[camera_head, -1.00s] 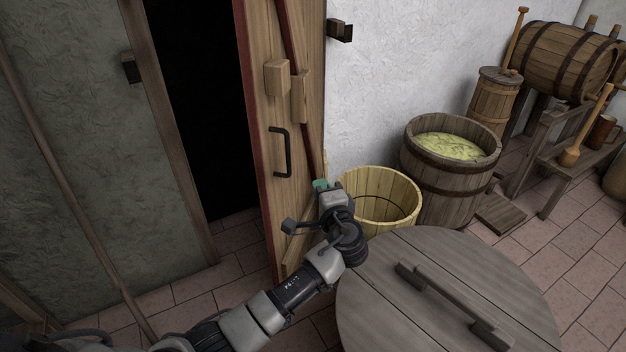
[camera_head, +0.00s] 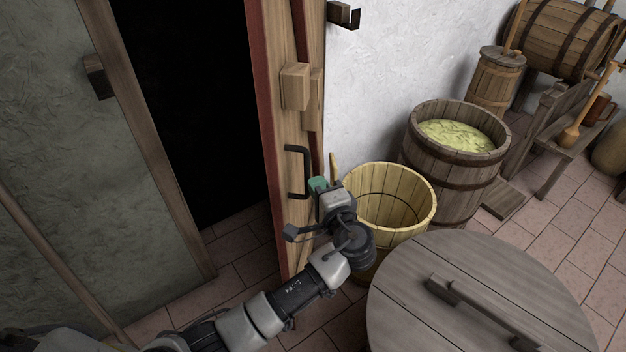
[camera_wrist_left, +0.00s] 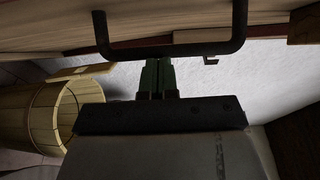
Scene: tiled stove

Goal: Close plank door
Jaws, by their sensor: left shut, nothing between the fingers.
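The plank door (camera_head: 280,215) stands open in the head view, seen nearly edge-on, with the dark doorway (camera_head: 205,100) to its left. A black pull handle (camera_head: 290,172) and a wooden block (camera_head: 295,87) are on its face. My left gripper (camera_head: 318,184) is shut and empty, just right of the handle in the head view. In the left wrist view the shut green fingers (camera_wrist_left: 158,76) point at the door, and the handle (camera_wrist_left: 170,50) crosses just beyond their tips. I cannot tell whether they touch. My right gripper is not in view.
A pale wooden tub (camera_head: 420,205) stands close to the right of my left gripper. A barrel of yellowish contents (camera_head: 455,175) is behind it. A round wooden lid (camera_head: 480,300) fills the lower right. Tiled floor (camera_head: 240,270) is bare before the doorway.

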